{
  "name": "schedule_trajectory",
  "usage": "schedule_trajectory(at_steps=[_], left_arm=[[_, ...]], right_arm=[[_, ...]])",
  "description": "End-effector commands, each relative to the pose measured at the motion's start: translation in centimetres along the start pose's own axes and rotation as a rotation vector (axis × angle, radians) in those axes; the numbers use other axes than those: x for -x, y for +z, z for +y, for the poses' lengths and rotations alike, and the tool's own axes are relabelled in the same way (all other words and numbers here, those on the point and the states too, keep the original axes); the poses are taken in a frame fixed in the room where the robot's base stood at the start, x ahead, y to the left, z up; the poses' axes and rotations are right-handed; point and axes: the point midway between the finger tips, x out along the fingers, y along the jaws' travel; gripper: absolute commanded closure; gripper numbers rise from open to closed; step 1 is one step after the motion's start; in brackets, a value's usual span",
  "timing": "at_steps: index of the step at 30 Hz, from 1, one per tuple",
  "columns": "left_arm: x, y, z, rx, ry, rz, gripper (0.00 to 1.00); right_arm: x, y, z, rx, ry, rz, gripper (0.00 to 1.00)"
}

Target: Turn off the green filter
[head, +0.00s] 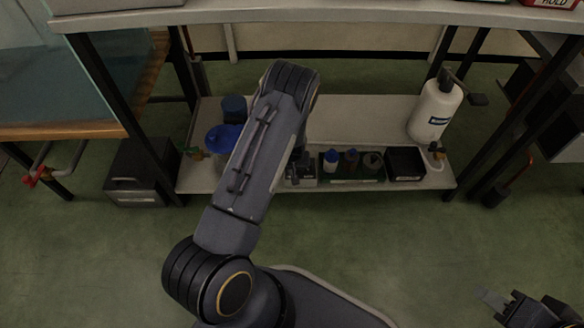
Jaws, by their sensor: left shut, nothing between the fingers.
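My left arm reaches up the middle and bends down over the low shelf. Its gripper (299,172), partly hidden behind the forearm, is shut and empty near the shelf's front edge. A blue filter housing (223,137) stands on the shelf left of my forearm and is partly covered by it.
The low shelf (350,113) holds a white cylinder (434,112), small bottles in a green tray (350,177) and a black bin (405,163). A black box (140,172) stands left. A red valve (38,177) is far left. A tabletop (330,12) overhangs. Green floor in front is clear.

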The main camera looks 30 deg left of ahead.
Motion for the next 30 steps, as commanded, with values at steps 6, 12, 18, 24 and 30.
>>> schedule_trajectory(at_steps=[6,12,18,24,30], left_arm=[[0.0,-0.2,0.0,0.000,-0.001,0.001,1.00],[0.2,-1.1,-0.1,0.001,-0.001,0.002,1.00],[0.4,-1.6,-0.1,0.001,-0.001,0.001,1.00],[0.4,-1.6,-0.1,0.000,-0.001,0.001,1.00],[2.0,-2.1,-0.2,0.001,0.000,0.002,1.00]], right_arm=[[0.0,0.0,0.0,0.000,0.000,0.000,0.64],[-0.1,0.1,0.1,0.000,0.000,0.000,0.64],[-0.1,0.1,0.1,0.000,0.000,0.000,0.64],[-0.1,0.1,0.1,0.000,0.000,0.000,0.64],[0.8,-0.4,-0.4,0.000,0.000,0.000,0.64]])
